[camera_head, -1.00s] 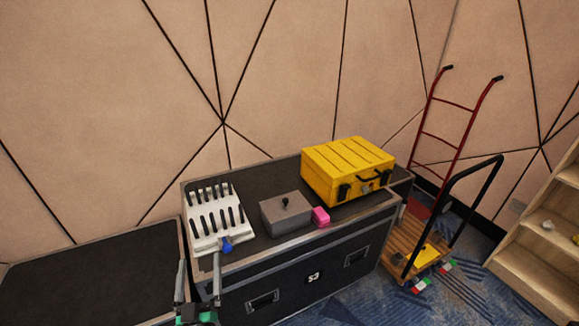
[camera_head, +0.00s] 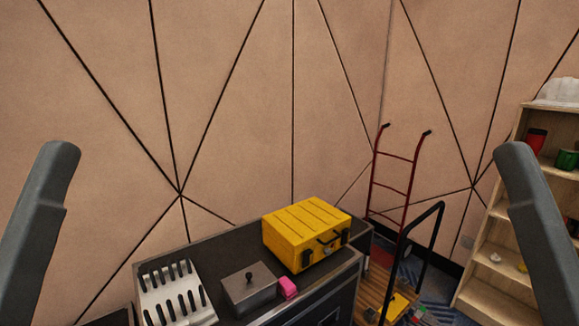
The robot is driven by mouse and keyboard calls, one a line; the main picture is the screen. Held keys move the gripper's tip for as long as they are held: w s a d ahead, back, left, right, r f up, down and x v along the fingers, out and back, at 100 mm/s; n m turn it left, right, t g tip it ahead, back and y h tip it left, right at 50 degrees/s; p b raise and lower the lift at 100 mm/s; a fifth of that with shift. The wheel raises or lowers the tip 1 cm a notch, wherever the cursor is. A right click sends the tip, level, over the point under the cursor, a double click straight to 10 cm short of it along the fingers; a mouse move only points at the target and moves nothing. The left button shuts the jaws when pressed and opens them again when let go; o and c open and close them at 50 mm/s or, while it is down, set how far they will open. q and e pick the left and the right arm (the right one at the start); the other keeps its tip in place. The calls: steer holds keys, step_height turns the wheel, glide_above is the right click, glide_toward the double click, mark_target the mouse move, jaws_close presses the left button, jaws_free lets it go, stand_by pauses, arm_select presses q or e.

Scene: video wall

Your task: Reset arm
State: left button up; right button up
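Two dark grey parts of my arms rise close to the camera in the head view. The one at the left edge looks like my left gripper (camera_head: 58,165), seen side-on. The one at the right edge looks like my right gripper (camera_head: 518,165). I see no gap between fingers on either, so I cannot tell whether they are open or shut. Nothing held shows at either one. Both are apart from the objects on the black case.
A black flight case (camera_head: 215,250) bears a white slotted rack (camera_head: 150,280), a grey lidded box (camera_head: 248,290), a pink block (camera_head: 287,287) and a yellow case (camera_head: 305,230). A red hand truck (camera_head: 395,185), a cart with a black handle (camera_head: 425,225) and wooden shelves (camera_head: 490,235) stand right.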

step_height(320, 180, up, 38)
steer(key=p, duration=3.7)
steer(key=shift+p, duration=0.3)
